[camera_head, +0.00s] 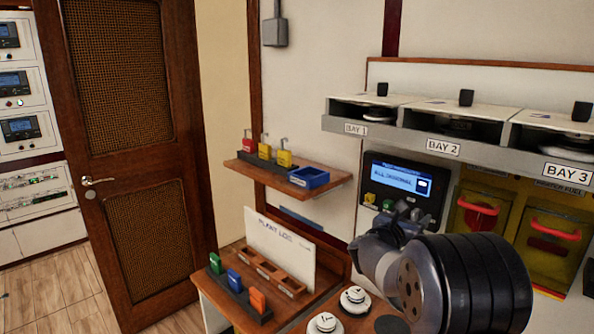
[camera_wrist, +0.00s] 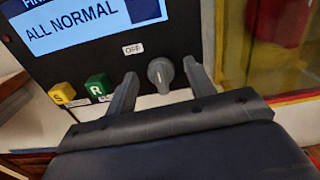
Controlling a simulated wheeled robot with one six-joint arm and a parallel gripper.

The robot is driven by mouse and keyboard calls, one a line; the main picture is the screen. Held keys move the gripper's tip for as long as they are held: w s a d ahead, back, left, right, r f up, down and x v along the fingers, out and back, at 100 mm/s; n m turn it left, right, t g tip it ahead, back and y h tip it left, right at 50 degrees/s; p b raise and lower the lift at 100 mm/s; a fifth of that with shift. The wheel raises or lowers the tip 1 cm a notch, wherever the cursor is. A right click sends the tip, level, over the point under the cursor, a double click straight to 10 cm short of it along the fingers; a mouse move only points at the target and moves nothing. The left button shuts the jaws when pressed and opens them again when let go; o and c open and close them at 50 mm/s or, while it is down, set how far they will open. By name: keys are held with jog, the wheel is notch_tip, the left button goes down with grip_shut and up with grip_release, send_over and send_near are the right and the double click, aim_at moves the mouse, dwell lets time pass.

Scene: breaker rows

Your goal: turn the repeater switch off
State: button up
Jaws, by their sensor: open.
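A grey rotary knob (camera_wrist: 160,74) sits on a dark panel in the wrist view, with an OFF label (camera_wrist: 132,49) up and to its left. No repeater label is readable, and I cannot tell for sure which way the knob points. My gripper (camera_wrist: 160,68) is open, with one finger to each side of the knob and gaps showing between; contact is not visible. In the head view the panel's screen (camera_head: 401,180) reads ALL NORMAL. My gripper (camera_head: 402,216) is in front of the panel's lower part there, and my arm hides the knob.
A yellow S button (camera_wrist: 62,93) and a green R button (camera_wrist: 98,86) sit left of the knob. Yellow units with red handles (camera_head: 556,228) stand right of the panel. A shelf with padlocks and a blue bin (camera_head: 309,178) is on the left, above a desk with coloured tags (camera_head: 235,279).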

jog(key=shift+r+m, duration=0.1)
jog(key=shift+m, duration=0.2)
jog(key=shift+s+a+f, duration=0.1)
jog(key=shift+a+f, duration=0.05)
jog(key=shift+f, duration=0.05)
jog(key=shift+s+a+b, duration=0.3)
jog(key=shift+s+a, duration=0.4)
jog(key=shift+s, duration=0.1)
jog(key=shift+r, duration=0.1)
